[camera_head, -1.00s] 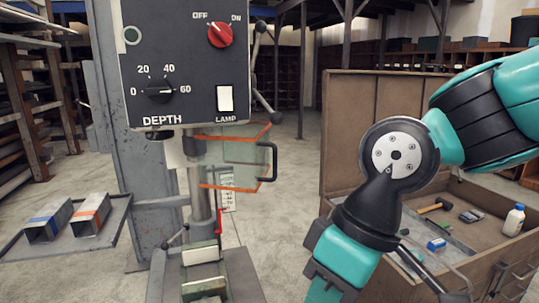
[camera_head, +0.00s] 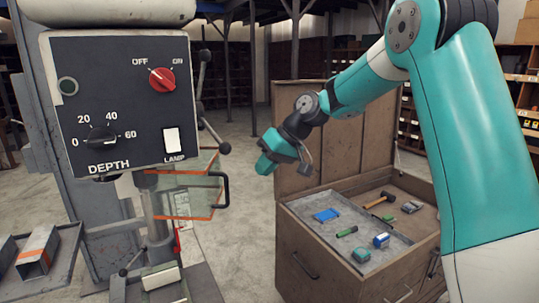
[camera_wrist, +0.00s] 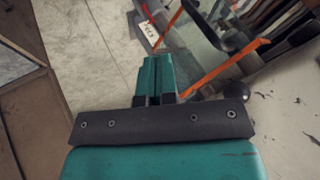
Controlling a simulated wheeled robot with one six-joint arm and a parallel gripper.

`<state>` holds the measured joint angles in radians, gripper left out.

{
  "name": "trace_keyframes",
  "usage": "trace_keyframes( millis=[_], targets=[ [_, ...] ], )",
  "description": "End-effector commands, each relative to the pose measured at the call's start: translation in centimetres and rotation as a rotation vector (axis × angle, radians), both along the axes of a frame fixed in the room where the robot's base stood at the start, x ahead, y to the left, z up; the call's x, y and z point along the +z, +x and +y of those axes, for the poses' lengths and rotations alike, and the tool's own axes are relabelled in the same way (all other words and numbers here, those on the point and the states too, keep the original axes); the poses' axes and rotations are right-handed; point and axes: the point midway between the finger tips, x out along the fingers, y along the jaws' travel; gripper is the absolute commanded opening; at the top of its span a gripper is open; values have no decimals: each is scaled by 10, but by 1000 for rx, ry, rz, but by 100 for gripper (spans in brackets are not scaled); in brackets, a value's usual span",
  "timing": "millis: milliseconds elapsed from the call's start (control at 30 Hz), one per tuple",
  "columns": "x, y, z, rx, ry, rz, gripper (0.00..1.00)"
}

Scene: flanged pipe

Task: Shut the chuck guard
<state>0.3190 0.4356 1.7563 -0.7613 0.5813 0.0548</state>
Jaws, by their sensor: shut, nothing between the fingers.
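The chuck guard (camera_head: 190,198) is a clear panel with orange edges and a black handle (camera_head: 224,190) on its right side. It sticks out to the right below the drill press head. In the wrist view the guard (camera_wrist: 202,32) shows past the fingertips, with its orange edges and dark handle. My gripper (camera_head: 264,166) is to the right of the handle and a little above it, with a gap between them. Its teal fingers (camera_wrist: 155,62) are together and empty. The chuck area behind the guard is partly hidden.
The control panel (camera_head: 124,100) has a red switch (camera_head: 161,79) and a depth dial. A wooden chest (camera_head: 330,255) with a raised lid stands at right, holding tools in a tray. Metal pieces (camera_head: 38,251) lie on a shelf at left. Floor is clear between press and chest.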

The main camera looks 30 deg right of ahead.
Motion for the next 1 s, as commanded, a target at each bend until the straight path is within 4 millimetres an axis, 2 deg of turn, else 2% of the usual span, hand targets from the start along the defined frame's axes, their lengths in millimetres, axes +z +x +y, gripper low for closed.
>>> trace_keyframes(
  millis=[200, 333, 500, 1000],
  targets=[
    [-35, 15, 25, 4, 1, 5, 0],
    [-33, 14, 46, 6, -1, 2, 0],
    [-35, 14, 60, 2, 0, 0, 0],
    [-38, 12, 62, -18, -1, 0, 0]
  ],
)
